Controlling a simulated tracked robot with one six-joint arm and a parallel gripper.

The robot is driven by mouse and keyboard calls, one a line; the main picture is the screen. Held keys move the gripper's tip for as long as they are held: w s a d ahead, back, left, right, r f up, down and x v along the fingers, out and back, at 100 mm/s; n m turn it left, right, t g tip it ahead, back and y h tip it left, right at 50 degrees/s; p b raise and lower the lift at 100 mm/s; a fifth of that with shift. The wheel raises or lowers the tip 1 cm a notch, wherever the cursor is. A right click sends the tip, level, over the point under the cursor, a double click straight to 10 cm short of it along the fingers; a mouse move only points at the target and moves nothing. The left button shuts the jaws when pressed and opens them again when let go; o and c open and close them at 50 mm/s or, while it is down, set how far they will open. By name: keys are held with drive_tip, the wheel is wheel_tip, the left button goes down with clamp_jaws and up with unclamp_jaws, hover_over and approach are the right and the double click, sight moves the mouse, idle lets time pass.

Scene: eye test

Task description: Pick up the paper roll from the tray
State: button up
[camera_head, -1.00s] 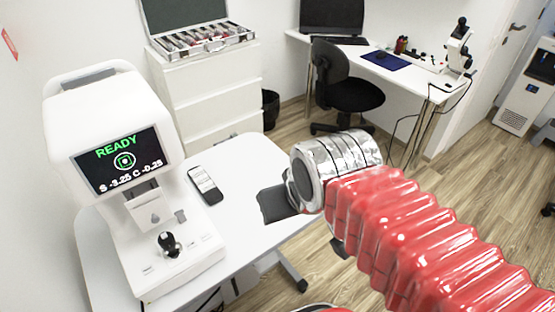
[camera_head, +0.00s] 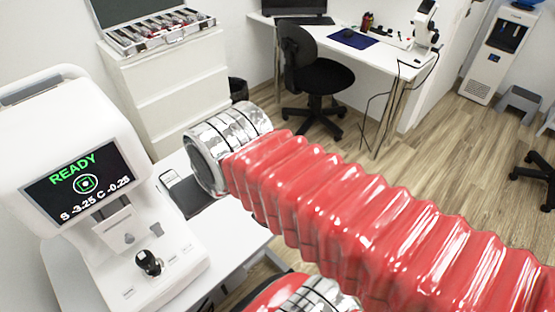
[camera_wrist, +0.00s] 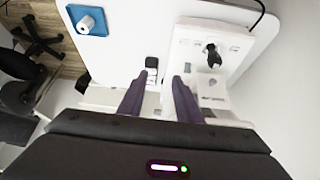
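The paper roll (camera_wrist: 87,24) is white and stands on a small blue tray (camera_wrist: 101,17) near the table corner, at the upper left of the wrist view. Neither shows in the head view, where my arm covers part of the table. My gripper (camera_wrist: 159,77) has two dark purple fingers, apart, with nothing held between them. The roll lies beyond the fingertips and to their left in the wrist view. In the head view my gripper is mostly hidden behind the arm's end; only a dark part (camera_head: 188,197) shows.
A white eye-test machine (camera_head: 75,150) with a lit screen stands on the white table (camera_head: 232,228). Its base (camera_wrist: 225,50) is right of my fingers in the wrist view. A remote-like device (camera_wrist: 151,63) lies beyond the fingertips. A black chair (camera_head: 312,75) stands behind.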

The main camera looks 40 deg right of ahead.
drive_tip(key=shift+o, duration=0.2)
drive_tip(key=o, duration=0.3)
drive_tip(key=shift+w+d+m, duration=0.15)
drive_tip(key=shift+m, duration=0.15)
drive_tip(key=shift+o, duration=0.4)
drive_tip(key=shift+w+f+m, duration=0.15)
drive_tip(key=shift+w+m, duration=0.05)
drive_tip(key=shift+m, duration=0.2)
drive_tip(key=w+d+f+m+g, duration=0.1)
drive_tip(key=w+d+f+m, duration=0.25)
drive_tip(key=d+m, duration=0.4)
drive_tip(key=w+d+f+m+g, duration=0.1)
drive_tip(key=w+d+f+m, duration=0.3)
drive_tip(key=m, duration=0.6)
drive_tip(key=d+f+m, duration=0.4)
drive_tip(key=d+m, duration=0.3)
drive_tip(key=m, duration=0.1)
drive_tip(key=d+f+m+g, duration=0.1)
drive_tip(key=d+f+m, duration=0.3)
drive_tip(key=d+m, duration=0.4)
drive_tip(key=shift+s+f+m, duration=0.2)
drive_tip(key=shift+f+m, duration=0.15)
drive_tip(key=shift+f, duration=0.05)
drive_tip(key=shift+d, duration=0.1)
